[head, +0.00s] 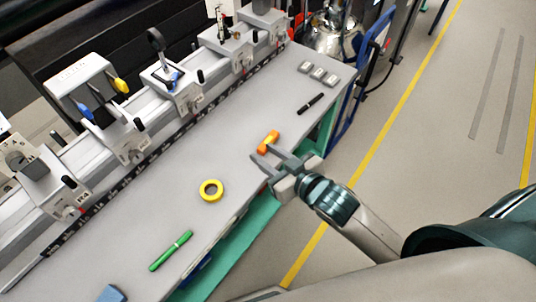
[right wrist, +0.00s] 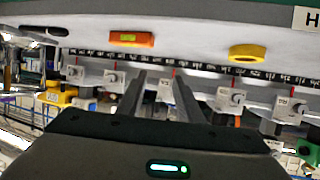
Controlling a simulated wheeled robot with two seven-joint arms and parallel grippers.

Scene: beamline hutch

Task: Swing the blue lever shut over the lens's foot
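A round, black-rimmed lens (head: 155,40) stands upright on a carrier of the long rail in the head view. A small blue part, seemingly the blue lever (head: 174,77), shows at the lens's foot on that carrier. It is too small to tell whether it lies open or closed over the foot. My right gripper (head: 261,153) is over the bench's front edge, well to the right of the lens and apart from it. Its two fingers (right wrist: 160,90) are apart with nothing between them in the right wrist view. My left gripper is not in view.
An orange level (head: 268,142) lies near my right gripper. A yellow tape ring (head: 211,190), a green pen (head: 171,251) and a black pen (head: 310,104) lie on the bench. A white-framed unit (head: 83,75) with blue and yellow knobs stands left of the lens.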

